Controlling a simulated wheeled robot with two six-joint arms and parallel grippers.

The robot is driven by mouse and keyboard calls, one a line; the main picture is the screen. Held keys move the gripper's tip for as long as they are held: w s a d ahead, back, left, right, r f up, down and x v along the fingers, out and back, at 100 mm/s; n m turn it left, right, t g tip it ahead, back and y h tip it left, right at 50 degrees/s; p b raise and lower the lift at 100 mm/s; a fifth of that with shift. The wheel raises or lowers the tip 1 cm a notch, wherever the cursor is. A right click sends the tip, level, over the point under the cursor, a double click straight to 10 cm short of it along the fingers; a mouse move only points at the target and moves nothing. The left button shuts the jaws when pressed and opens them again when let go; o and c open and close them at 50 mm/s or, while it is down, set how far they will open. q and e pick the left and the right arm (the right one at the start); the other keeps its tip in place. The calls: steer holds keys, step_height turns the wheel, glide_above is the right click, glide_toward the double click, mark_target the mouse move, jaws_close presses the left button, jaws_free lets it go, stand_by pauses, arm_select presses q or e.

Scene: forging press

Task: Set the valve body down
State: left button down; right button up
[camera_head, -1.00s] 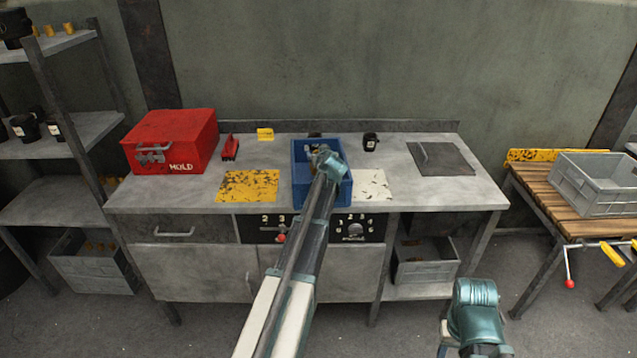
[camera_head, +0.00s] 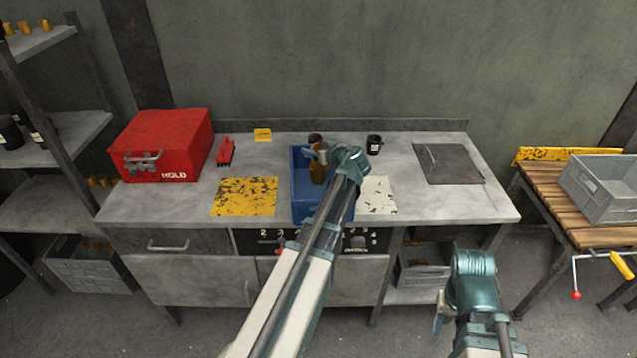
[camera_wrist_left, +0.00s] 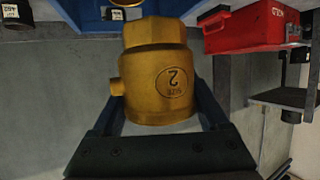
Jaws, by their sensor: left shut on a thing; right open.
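A brass valve body (camera_head: 318,173) is in my left gripper (camera_head: 320,158), above the blue bin (camera_head: 303,211) on the grey workbench. In the left wrist view it fills the middle (camera_wrist_left: 158,72), with a "SIZE 2" mark, a hexagonal end and a side stub. The left gripper (camera_wrist_left: 160,112) is shut on it, a finger on each side. In the head view the forearm hides part of the bin, so its contents are mostly unseen. My right gripper (camera_head: 440,318) is low at the right, away from the bench and open; it is largely hidden by its wrist.
A yellow worn patch (camera_head: 245,197) and a pale patch (camera_head: 378,194) flank the bin. A red box (camera_head: 168,146), red tool (camera_head: 226,151), yellow block (camera_head: 262,135), black cup (camera_head: 374,144) and dark plate (camera_head: 447,164) lie around. A grey crate (camera_head: 600,195) stands at right.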

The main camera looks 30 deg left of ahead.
arm_select(q)
step_height(320, 180, down, 6)
steer(key=b, duration=0.5)
steer(key=shift+b, duration=0.3)
step_height(320, 180, down, 4)
steer(key=b, duration=0.3)
steer(key=shift+r, duration=0.15)
steer(key=shift+f+b, duration=0.5)
steer(key=shift+b, duration=0.25)
steer(key=shift+f, duration=0.1)
jaws_free()
